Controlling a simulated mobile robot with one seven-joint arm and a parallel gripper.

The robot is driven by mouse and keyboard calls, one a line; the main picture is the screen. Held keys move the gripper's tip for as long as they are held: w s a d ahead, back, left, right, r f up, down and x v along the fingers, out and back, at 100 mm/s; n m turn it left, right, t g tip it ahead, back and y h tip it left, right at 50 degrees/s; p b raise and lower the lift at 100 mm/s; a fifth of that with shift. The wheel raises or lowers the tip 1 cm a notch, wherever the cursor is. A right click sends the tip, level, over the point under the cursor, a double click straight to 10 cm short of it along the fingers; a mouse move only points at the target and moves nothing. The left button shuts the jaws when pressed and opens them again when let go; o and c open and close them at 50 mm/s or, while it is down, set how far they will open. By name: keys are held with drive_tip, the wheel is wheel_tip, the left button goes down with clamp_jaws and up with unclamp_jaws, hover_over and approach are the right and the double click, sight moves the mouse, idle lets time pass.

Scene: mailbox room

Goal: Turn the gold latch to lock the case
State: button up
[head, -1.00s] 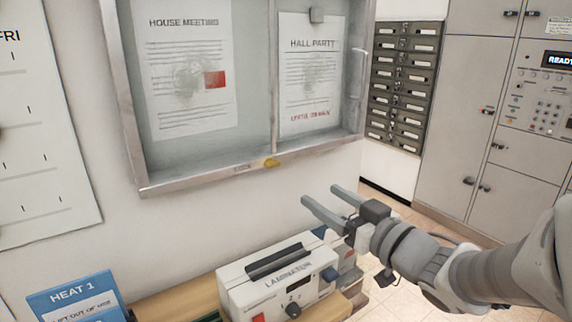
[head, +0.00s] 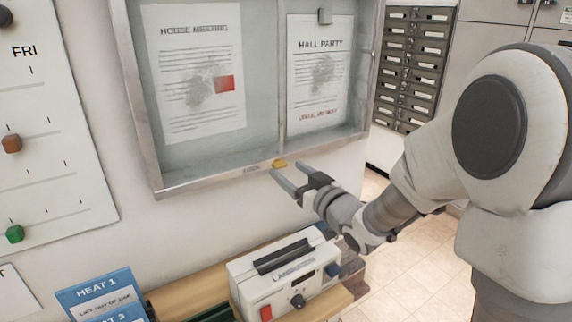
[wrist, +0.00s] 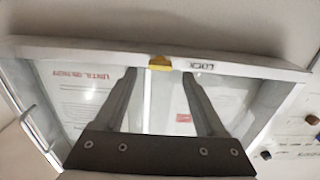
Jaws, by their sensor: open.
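The gold latch (head: 280,164) sits on the bottom frame rail of the wall-mounted glass notice case (head: 222,181). In the wrist view the gold latch (wrist: 160,63) shows beside the word LOCK on the rail, roughly in line with the gap between my fingers. My gripper (head: 288,174) is open and empty, its fingers pointing at the rail just below the latch. In the wrist view my gripper (wrist: 158,72) has both fingers spread apart, one on each side of the latch. I cannot tell how far the fingertips are from it.
A white laminator (head: 285,275) stands on a wooden shelf (head: 178,299) below the case. A calendar board (head: 60,150) hangs at the left. Dark mail slots (head: 412,65) are at the right.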

sight(276, 164)
drive_tip(key=shift+x, duration=1.35)
clamp_jaws()
